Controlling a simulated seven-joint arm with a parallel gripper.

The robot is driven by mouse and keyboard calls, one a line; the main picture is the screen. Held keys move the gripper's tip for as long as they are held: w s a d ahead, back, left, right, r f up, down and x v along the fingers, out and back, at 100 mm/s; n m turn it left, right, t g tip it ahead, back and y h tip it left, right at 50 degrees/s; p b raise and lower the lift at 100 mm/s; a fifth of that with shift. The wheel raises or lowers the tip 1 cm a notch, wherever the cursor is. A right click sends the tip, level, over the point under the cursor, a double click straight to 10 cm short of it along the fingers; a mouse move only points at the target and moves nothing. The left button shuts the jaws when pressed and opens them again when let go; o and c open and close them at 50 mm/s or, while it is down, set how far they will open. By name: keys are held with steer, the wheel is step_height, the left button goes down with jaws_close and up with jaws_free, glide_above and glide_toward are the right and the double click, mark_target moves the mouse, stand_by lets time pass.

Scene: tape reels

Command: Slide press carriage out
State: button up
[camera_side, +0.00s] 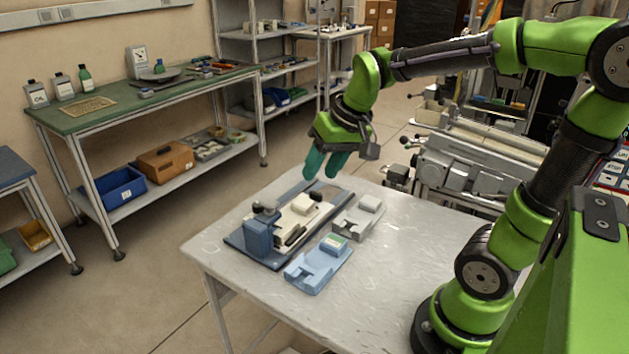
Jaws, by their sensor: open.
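A press-like device with a blue base plate (237,240) lies on the light table. A blue upright block (262,235) with a dark knob stands at its near left end. A cream carriage-like block (297,212) sits on the base behind it, with dark parts beside it. A light blue fixture (312,268) with a green-topped block lies in front right of it, and a grey-white fixture (358,218) lies to its right. My gripper (326,165) is open and empty, with teal fingers above the far end of the device, apart from it.
The table (400,240) is bare on its right side, toward my arm's base. A grey machine (470,165) stands close behind the table on the right. A green-topped bench (110,110) with bottles and bins stands well away at the left.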

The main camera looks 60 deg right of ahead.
steer(key=w+d+f+n+g, duration=0.1)
steer(key=w+d+f+g, duration=0.15)
steer(key=w+d, duration=0.6)
steer(key=n+g, duration=0.2)
steer(key=n, duration=0.2)
glide_above(316, 191)
steer(key=shift+f, duration=0.75)
steer(key=shift+h, duration=0.4)
step_height(316, 191, down, 16)
steer(key=shift+a+f, duration=0.1)
jaws_close()
